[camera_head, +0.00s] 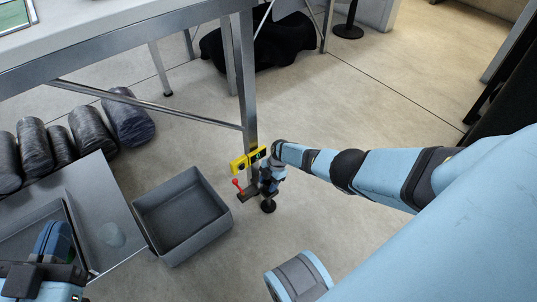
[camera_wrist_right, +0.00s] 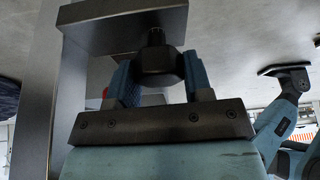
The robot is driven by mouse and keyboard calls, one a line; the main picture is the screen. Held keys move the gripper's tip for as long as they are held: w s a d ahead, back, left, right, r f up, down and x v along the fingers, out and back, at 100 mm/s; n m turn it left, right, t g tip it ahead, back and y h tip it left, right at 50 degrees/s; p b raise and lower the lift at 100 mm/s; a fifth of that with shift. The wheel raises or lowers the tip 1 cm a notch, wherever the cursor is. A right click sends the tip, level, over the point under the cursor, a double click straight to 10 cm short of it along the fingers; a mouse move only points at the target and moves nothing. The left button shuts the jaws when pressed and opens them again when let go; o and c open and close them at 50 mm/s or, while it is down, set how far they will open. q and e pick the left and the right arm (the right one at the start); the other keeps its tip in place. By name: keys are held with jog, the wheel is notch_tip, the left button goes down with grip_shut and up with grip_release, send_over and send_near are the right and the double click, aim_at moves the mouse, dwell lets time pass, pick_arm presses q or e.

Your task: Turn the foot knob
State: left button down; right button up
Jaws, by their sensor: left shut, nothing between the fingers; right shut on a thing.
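The foot knob (camera_wrist_right: 157,64) is a dark, faceted piece under a metal plate in the right wrist view. My right gripper (camera_wrist_right: 157,78) is shut on it, with one blue finger on each side. In the head view my right gripper (camera_head: 268,182) is low at the foot of the table leg (camera_head: 243,75), largely hiding the knob there. A dark round foot pad (camera_head: 268,206) shows just below it. My left gripper (camera_head: 52,240) is at the lower left, over a grey tray, shut and empty.
A yellow block (camera_head: 247,160) and a red-tipped lever (camera_head: 237,184) sit by the leg. An open grey bin (camera_head: 182,215) stands to the left. Dark rolls (camera_head: 88,130) lie under the table (camera_head: 110,38). The floor to the right is mostly clear.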

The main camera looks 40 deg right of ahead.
pick_arm(q)
jog(key=shift+d+r, duration=0.1)
jog(key=shift+r, duration=0.1)
pick_arm(e)
jog(key=shift+s+d+f+n, duration=0.1)
jog(key=shift+n, duration=0.3)
jog(key=o, duration=0.9)
jog(key=shift+r+p, duration=0.3)
jog(key=shift+r, duration=0.1)
pick_arm(q)
jog(key=shift+s+d+r+n+g+y+p, duration=0.15)
jog(key=shift+s+d+n+g+p, duration=0.15)
jog(key=shift+s+n+p, duration=0.6)
jog(key=shift+s+d+n+g+y+p, duration=0.1)
jog(key=shift+d+n+g+p, duration=0.35)
jog(key=shift+p, duration=0.95)
jog(key=shift+s+d+r+n+g+y+p, duration=0.15)
jog(key=shift+s+n+p, duration=0.35)
jog(key=shift+n+p, duration=0.5)
pick_arm(e)
jog(key=v, duration=1.3)
jog(key=shift+w, duration=0.25)
